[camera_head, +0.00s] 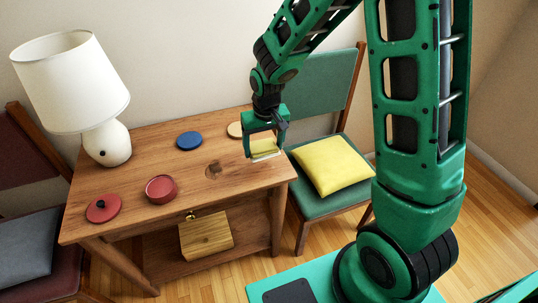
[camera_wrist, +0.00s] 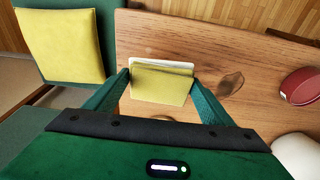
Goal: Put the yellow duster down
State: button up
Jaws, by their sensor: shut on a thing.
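The yellow duster (camera_head: 264,147) is a small yellow block with a pale edge, at the right end of the wooden table (camera_head: 225,190). My gripper (camera_head: 263,150) comes down over it from above, with a finger on either side. In the wrist view the duster (camera_wrist: 161,84) sits between the two green fingers of my gripper (camera_wrist: 161,88), which are shut on it. It is at or just above the tabletop; I cannot tell whether it touches.
A blue disc (camera_head: 189,140), a pale disc (camera_head: 235,130), a red pot (camera_head: 161,189), a red lid (camera_head: 103,208) and a lamp (camera_head: 107,143) stand on the table. A chair with a yellow cushion (camera_head: 331,165) is close on the right. The table's middle front is bare.

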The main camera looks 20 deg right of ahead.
aim_at(271, 143)
jog(key=d+f, duration=0.1)
jog(key=d, duration=0.1)
jog(key=shift+w+d+f, duration=0.35)
jog(key=shift+w, duration=0.05)
jog(key=shift+f, duration=2)
jog(key=shift+s+f, duration=0.1)
jog(key=shift+f, duration=0.15)
jog(key=o, duration=1.1)
jog(key=shift+s+d+f, duration=0.1)
jog(key=shift+d, duration=0.15)
jog(key=shift+r, duration=0.2)
jog(key=r, duration=0.4)
jog(key=s+r, duration=0.1)
jog(key=r, duration=0.7)
jog(key=shift+s+a+r, duration=0.1)
jog(key=shift+s+a, duration=0.1)
jog(key=shift+a, duration=0.05)
